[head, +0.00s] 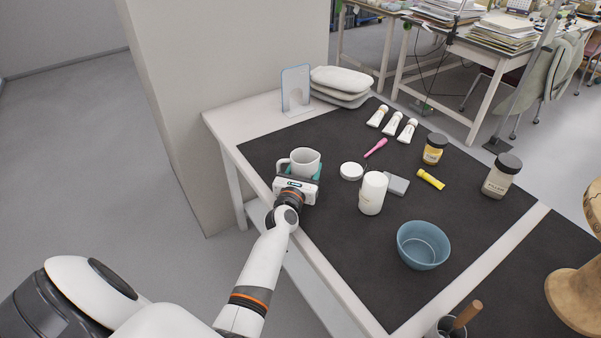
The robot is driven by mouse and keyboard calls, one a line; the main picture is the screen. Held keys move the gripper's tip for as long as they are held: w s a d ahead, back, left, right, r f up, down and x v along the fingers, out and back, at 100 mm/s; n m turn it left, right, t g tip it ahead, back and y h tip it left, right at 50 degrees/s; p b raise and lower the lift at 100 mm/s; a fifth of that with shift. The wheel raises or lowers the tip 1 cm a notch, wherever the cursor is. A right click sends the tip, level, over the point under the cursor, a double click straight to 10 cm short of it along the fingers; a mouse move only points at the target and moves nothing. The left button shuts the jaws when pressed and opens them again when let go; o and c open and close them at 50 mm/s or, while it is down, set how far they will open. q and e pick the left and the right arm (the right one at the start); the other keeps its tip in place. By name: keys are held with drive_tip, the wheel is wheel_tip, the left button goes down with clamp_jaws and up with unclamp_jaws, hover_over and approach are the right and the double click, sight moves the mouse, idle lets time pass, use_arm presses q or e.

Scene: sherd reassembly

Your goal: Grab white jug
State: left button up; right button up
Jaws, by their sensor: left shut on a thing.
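The white jug (305,161) is near the left edge of the black mat, upright, with its handle to the left. My left gripper (301,178) reaches it from the front and is shut on it. The gripper body hides the lower part of the jug, so I cannot tell whether it touches the mat. My right gripper is not in view.
On the black mat (300,222) are a white canister (372,192), a white round lid (351,171), a grey block (396,184), a blue bowl (423,245), a yellow tube (431,179) and jars (502,176). A bookend (296,88) stands behind. The mat's front left is clear.

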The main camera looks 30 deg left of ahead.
use_arm(q)
drive_tip(key=shift+r, duration=0.25)
wheel_tip(320, 180, up, 18)
drive_tip(key=p, duration=1.7)
drive_tip(key=shift+f, duration=0.25)
